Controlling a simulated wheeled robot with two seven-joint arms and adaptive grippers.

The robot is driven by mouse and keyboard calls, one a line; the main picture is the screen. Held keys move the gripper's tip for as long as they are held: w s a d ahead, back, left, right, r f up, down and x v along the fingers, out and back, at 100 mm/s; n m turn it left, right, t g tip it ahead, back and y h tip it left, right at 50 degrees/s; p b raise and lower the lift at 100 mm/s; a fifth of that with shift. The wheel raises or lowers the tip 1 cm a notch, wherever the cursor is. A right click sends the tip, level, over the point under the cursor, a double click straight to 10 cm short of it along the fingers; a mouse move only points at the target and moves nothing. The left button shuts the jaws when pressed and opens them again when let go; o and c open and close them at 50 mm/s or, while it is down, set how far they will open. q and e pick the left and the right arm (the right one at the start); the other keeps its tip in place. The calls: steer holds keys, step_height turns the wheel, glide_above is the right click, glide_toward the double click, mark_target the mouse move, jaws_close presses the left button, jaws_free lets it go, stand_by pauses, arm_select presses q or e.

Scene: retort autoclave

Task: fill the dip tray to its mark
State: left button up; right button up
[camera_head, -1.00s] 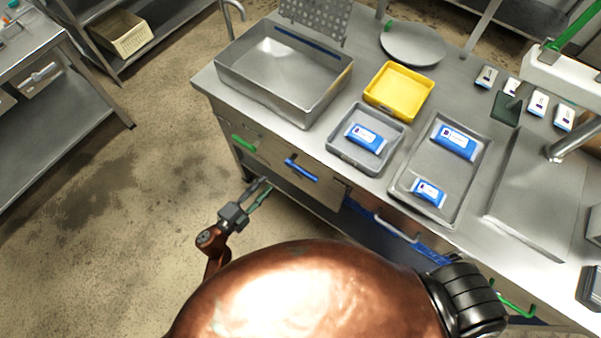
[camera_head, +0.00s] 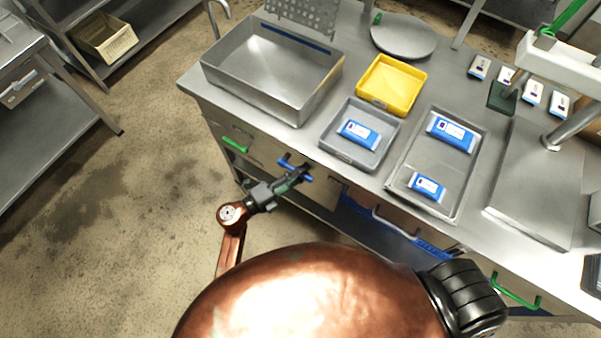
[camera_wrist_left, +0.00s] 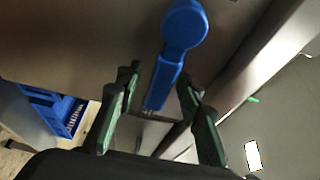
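A deep steel tray (camera_head: 225,80) stands at the counter's left, with a blue line (camera_head: 295,38) along its inside back wall; I cannot make out any water in it. A thin spout (camera_head: 218,12) rises behind its left end. A blue handle (camera_head: 285,161) and a green handle (camera_head: 235,145) are on the front panel below. My left gripper (camera_head: 301,173) is at the blue handle. In the left wrist view the blue handle (camera_wrist_left: 183,28) reaches down between the parted fingers (camera_wrist_left: 160,88); contact is unclear. My right gripper is out of view.
A small grey tray (camera_head: 345,158) and a long tray (camera_head: 405,200) hold blue packets. A yellow bin (camera_head: 395,85) and a round plate (camera_head: 403,35) stand behind. A bar handle (camera_head: 395,226) juts from the front. The floor at left is clear.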

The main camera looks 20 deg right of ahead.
arm_select(q)
steer(key=shift+c, duration=0.7)
jaws_close()
